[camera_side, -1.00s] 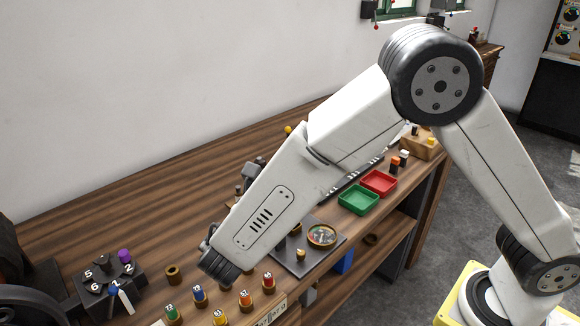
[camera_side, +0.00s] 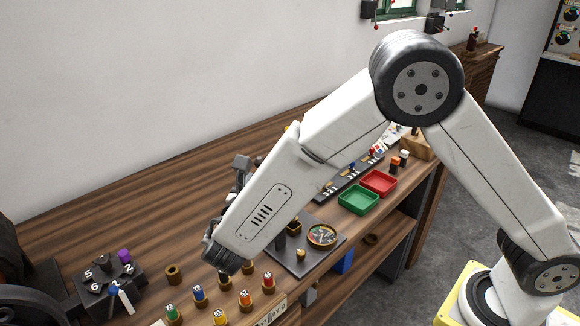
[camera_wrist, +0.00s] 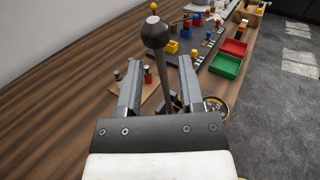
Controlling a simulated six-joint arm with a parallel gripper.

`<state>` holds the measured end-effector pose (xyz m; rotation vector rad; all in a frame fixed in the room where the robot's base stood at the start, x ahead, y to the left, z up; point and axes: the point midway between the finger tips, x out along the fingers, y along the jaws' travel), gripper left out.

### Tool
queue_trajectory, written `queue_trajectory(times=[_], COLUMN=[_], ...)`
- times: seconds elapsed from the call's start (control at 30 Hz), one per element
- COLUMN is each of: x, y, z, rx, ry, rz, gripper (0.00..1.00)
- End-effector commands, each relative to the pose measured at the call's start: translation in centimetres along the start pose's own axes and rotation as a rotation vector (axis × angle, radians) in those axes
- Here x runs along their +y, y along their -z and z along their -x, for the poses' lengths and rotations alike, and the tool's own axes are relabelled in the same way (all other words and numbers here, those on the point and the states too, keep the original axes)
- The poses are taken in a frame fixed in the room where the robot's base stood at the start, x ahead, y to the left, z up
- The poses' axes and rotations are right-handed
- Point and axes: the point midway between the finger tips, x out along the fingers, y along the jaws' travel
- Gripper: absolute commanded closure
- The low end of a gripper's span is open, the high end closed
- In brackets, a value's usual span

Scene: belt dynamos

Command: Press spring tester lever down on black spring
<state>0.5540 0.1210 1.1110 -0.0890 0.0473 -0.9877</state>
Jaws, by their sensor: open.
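In the wrist view my gripper (camera_wrist: 158,66) is open, with one grey finger on each side of an upright lever rod (camera_wrist: 163,76). The rod ends in a dark ball knob (camera_wrist: 154,31) above the fingertips. I see gaps between the rod and both fingers. I cannot pick out the black spring in either view.
Green tray (camera_side: 358,200) and red tray (camera_side: 378,183) lie farther right on the wooden bench. Several colour-topped numbered pegs, such as the red one (camera_side: 268,281), stand at the front edge. A dark numbered holder (camera_side: 108,284) sits at left. The bench behind my forearm is largely clear.

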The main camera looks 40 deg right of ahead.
Motion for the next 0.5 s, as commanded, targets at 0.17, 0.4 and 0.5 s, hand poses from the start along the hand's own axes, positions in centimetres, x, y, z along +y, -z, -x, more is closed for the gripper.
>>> queue_trajectory(times=[0.17,0.4,0.5], x=[0.0,0.0,0.0], y=[0.0,0.0,0.0], z=[-1.9,-2.8,-2.9], rx=[0.001,0.001,0.001], ry=[0.002,0.000,0.000], rz=[0.000,0.000,0.000], gripper=[0.52,0.52,0.52])
